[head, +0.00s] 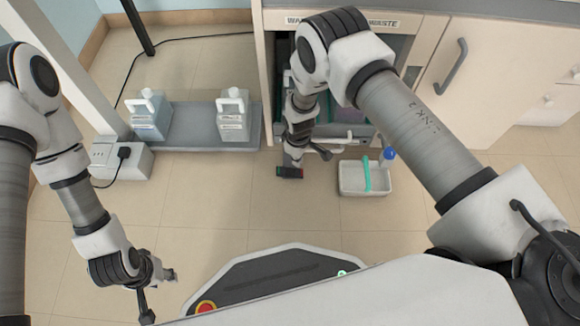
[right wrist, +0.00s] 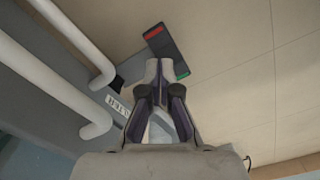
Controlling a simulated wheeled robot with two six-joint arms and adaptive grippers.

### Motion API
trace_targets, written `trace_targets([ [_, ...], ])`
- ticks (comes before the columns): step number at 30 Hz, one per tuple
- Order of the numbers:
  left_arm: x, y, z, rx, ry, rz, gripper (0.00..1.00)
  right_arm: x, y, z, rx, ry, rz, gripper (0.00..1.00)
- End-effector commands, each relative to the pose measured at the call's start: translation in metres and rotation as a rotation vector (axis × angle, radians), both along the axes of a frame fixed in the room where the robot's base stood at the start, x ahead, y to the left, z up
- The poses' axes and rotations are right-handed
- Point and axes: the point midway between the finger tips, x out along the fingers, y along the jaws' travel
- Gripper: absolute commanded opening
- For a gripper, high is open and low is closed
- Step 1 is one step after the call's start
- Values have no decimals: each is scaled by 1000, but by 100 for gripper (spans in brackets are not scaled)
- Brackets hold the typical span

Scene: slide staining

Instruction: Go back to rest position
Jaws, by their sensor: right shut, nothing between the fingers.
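My right gripper (head: 292,160) hangs low in front of the open waste cabinet in the head view. In the right wrist view its fingers (right wrist: 161,72) are closed together with nothing between them. A dark bar with a red end and a green end (head: 290,173) is just past the fingertips. The bar also shows in the right wrist view (right wrist: 166,48); I cannot tell whether the fingers touch it. My left gripper (head: 160,294) is at the lower left of the head view, over the floor, with its fingers spread and empty.
The waste cabinet (head: 330,21) stands open around my right arm. A white tray (head: 352,190) with a teal item is right of the right gripper. Two white-handled containers (head: 150,118) (head: 233,112) stand on a grey platform (head: 190,130). A power strip (head: 122,160) is at left. The middle floor is clear.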

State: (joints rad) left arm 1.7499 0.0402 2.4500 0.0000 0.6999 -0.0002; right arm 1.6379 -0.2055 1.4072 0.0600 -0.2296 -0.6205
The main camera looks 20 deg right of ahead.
Motion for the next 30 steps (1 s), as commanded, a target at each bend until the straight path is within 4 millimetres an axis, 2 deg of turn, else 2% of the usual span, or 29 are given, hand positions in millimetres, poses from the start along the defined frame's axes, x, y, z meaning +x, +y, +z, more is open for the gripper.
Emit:
trace_targets([
  [1, 0, 0, 10, 0, 0, 0, 40, 0, 0, 10, 0, 0, 0, 0],
  [3, 0, 0, 15, 0, 0, 0, 40, 0, 0, 15, 0, 0, 0, 0],
  [19, 0, 0, 13, 0, 0, 0, 40, 0, 0, 14, 0, 0, 0, 0],
  [23, 0, 0, 19, 0, 0, 0, 40, 8, -7, 26, 1, -14, -15, 0],
  [24, 0, 0, 23, 0, 0, 0, 40, 4, -17, 33, -1, -1, -36, 0],
  [26, 0, 0, 26, 0, 0, 0, 40, -22, -34, 36, -10, 51, -61, 0],
  [29, 0, 0, 33, 0, 0, 0, 40, -85, -64, 45, -24, 123, -137, 0],
  [30, 0, 0, 36, 0, 0, 0, 40, -112, -74, 50, -28, 140, -185, 0],
])
